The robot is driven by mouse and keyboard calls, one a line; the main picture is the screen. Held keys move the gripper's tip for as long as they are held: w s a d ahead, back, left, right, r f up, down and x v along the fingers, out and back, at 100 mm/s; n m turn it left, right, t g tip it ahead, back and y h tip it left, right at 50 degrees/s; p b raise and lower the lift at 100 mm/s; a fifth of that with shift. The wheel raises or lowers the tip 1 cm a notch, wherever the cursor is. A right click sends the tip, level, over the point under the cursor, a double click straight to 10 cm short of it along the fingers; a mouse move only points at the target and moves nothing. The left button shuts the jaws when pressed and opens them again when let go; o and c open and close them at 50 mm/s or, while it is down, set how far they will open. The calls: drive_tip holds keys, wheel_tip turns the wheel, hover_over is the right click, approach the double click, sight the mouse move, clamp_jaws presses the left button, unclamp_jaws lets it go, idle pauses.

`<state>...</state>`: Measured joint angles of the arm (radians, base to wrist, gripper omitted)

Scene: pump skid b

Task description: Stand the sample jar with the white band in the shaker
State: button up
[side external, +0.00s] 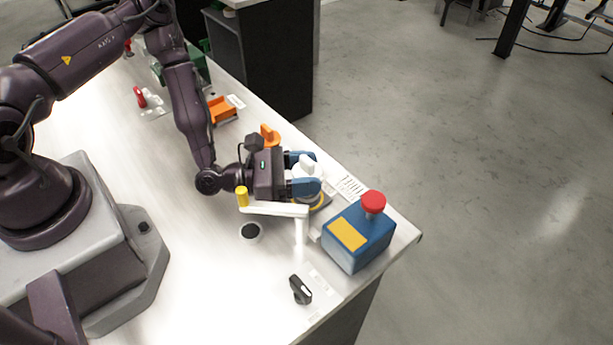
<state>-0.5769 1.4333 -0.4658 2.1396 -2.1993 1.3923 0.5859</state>
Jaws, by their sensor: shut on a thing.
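My gripper (306,175), with blue fingers, reaches in from the left above the right part of the bench. It is shut on a white knob-like piece (308,161), whose upper part shows between the fingers. The fingers hide most of this piece, and I cannot tell whether it touches what is below. A yellow-edged round part (321,204) shows partly under the fingers. I cannot make out a sample jar with a white band, nor say for certain which thing is the shaker.
A blue box (359,237) with a red mushroom button (373,202) stands right of my gripper. A white crank arm (275,209) with a yellow grip lies close in front. A black knob (300,290), orange valve handle (269,135) and orange tray (222,109) are also here.

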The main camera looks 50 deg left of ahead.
wheel_tip(320, 180, up, 8)
drive_tip(key=shift+r, duration=0.2)
drive_tip(key=shift+s+d+r, duration=0.1)
drive_tip(key=shift+s+r, duration=0.05)
drive_tip(key=shift+r, duration=0.1)
drive_tip(key=w+a+r, duration=0.1)
drive_tip(key=a+r, duration=0.8)
drive_tip(key=r, duration=0.4)
drive_tip(key=s+d+f+m+g+h, duration=0.35)
drive_tip(key=s+m+g, duration=0.4)
drive_tip(key=g, duration=0.25)
drive_tip(key=s+d+f+m+g+h, duration=0.35)
drive_tip(key=s+m+g, duration=0.35)
drive_tip(key=s+g, duration=0.3)
drive_tip(key=s+a+f+m+g+y, duration=0.2)
drive_tip(key=s+a+m+g+y, duration=0.6)
drive_tip(key=a+m+g+y, duration=0.3)
drive_tip(key=w+a+r+m+t+y, duration=0.3)
drive_tip(key=w+a+r+m+y, duration=0.1)
drive_tip(key=a+m+y, duration=0.6)
drive_tip(key=w+a+r+m+t+y, duration=0.3)
drive_tip(key=a+r+m+y, duration=0.2)
drive_tip(key=a+y, duration=0.5)
drive_tip(key=y, duration=0.1)
hover_over(160, 153)
drive_tip(key=shift+f, duration=11.5)
